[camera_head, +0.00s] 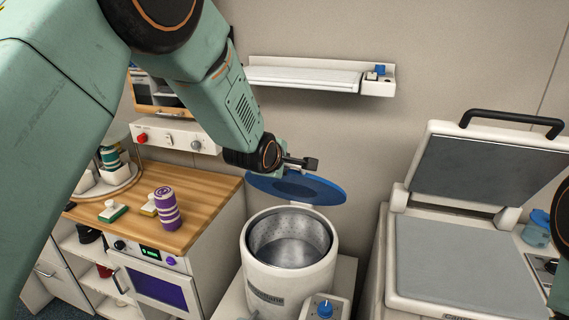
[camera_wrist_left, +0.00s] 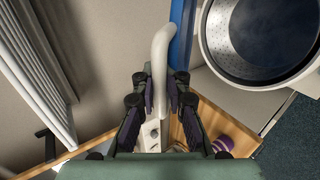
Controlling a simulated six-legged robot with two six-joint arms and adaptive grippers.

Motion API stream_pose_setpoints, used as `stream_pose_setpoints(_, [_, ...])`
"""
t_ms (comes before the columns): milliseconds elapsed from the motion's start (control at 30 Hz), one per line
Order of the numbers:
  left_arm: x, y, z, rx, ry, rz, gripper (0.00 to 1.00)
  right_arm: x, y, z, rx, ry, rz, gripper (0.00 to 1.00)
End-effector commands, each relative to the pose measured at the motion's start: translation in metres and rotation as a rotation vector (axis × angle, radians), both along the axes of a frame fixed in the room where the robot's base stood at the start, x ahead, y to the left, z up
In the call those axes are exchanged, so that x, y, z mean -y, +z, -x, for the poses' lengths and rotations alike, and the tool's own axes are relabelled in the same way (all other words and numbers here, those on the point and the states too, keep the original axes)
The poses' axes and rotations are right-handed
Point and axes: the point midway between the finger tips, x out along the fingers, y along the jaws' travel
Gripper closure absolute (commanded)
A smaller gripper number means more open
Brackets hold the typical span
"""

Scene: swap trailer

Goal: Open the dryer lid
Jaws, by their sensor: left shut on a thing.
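The dryer (camera_head: 262,265) is a white round tub with an open top, and its perforated metal drum (camera_head: 290,243) shows inside. Its blue lid (camera_head: 318,186) stands raised above the back of the tub, clear of the rim. In the left wrist view the lid (camera_wrist_left: 181,35) shows nearly edge-on beside the open drum (camera_wrist_left: 262,35). My left gripper (camera_head: 308,163) is at the top of the raised lid. In its wrist view my left gripper (camera_wrist_left: 161,98) is shut on the pale lid handle (camera_wrist_left: 160,55), which runs between the fingers. My right gripper is out of view.
A wooden counter (camera_head: 205,190) with a purple striped cup (camera_head: 166,207) stands at the left. A press with its top plate (camera_head: 478,178) raised stands at the right. A white wall shelf (camera_head: 305,77) is behind the lid. A blue knob (camera_head: 325,309) sits in front of the tub.

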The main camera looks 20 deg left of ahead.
Motion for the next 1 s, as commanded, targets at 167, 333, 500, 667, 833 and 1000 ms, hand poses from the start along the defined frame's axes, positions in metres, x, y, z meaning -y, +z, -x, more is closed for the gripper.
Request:
stream_pose_setpoints(167, [0.0,0.003,-0.002,0.007,0.002,0.003,0.8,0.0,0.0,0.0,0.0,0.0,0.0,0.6])
stream_pose_setpoints(333, [0.0,0.002,-0.002,0.004,0.001,0.001,0.65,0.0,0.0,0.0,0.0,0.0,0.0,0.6])
stream_pose_setpoints(500, [0.0,0.001,-0.003,0.002,0.001,0.001,0.65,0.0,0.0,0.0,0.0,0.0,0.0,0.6])
stream_pose_setpoints(667, [0.0,0.002,-0.002,0.002,0.0,0.0,0.65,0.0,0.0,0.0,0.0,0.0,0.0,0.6])
stream_pose_setpoints(833, [0.0,0.012,0.011,0.003,-0.001,-0.001,0.65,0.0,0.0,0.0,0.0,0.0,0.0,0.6])
stream_pose_setpoints(1000, [-0.001,0.03,0.037,0.003,-0.001,-0.002,0.65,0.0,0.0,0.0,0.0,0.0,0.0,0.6])
